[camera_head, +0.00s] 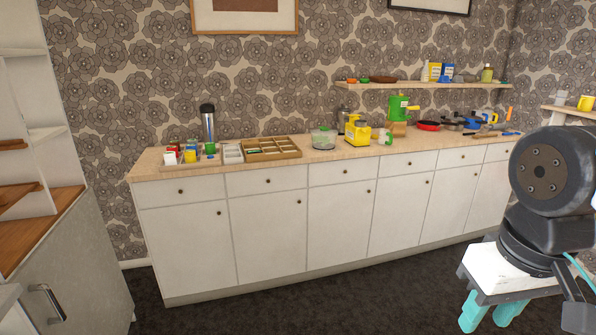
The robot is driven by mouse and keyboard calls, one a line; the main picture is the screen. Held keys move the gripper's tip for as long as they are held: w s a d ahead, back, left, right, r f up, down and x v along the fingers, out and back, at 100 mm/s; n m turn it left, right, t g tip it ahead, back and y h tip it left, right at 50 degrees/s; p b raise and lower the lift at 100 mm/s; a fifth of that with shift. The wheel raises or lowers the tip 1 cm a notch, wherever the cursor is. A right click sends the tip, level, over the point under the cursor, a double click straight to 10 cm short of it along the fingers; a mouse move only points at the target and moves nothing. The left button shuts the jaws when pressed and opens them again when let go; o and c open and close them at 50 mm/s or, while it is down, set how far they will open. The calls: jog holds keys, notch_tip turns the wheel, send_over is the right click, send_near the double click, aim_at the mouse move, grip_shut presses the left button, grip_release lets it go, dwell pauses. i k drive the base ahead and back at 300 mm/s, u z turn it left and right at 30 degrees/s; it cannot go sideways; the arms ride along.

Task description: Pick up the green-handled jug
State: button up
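A small white jug with green on it (385,137) stands on the wooden counter, right of a yellow appliance. It is small in view, and I cannot make out its handle clearly. A clear jug-like vessel with green in it (323,140) stands further left, so I cannot be certain which is the green-handled jug. My gripper (491,319) is at the lower right, pointing down in front of the cabinets, far from both. Its two teal fingers are apart with nothing seen between them; their tips are near the bottom picture edge.
The counter (345,153) holds a yellow appliance (357,132), a green appliance (398,108), a compartment tray (272,155), a dark-topped flask (208,122) and pans at the right. A wall shelf (432,86) hangs above. The dark floor (300,312) before the cabinets is clear.

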aim_at(385, 138)
jog(key=z, duration=0.1)
jog(key=i, duration=2.05)
jog(key=z, duration=0.4)
jog(key=i, duration=1.8)
jog(key=z, duration=0.25)
